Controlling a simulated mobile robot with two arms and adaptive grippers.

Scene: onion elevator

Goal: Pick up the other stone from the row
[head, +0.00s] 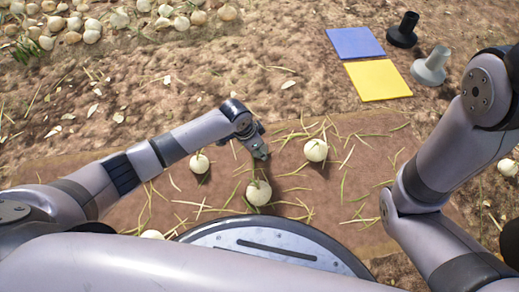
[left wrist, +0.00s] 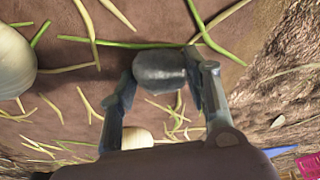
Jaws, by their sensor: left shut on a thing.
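A dark grey rounded stone (left wrist: 160,70) sits between the fingers of my left gripper (left wrist: 158,78) in the left wrist view. The gripper is shut on it, with a finger on either side. Straw and brown soil show behind the stone; I cannot tell its height above the ground. In the head view my left gripper (head: 259,151) is over the dirt strip, among the onions, and the stone is too small there to make out clearly. No other stone can be made out. My right arm shows at the right, but its gripper is not in view.
White onions stand around the left gripper: one left (head: 198,163), one right (head: 316,151), one just below (head: 258,193). A blue square (head: 355,43) and a yellow square (head: 378,80) lie at upper right, beside black (head: 402,31) and grey (head: 431,67) cup-like objects. Several onions lie at upper left.

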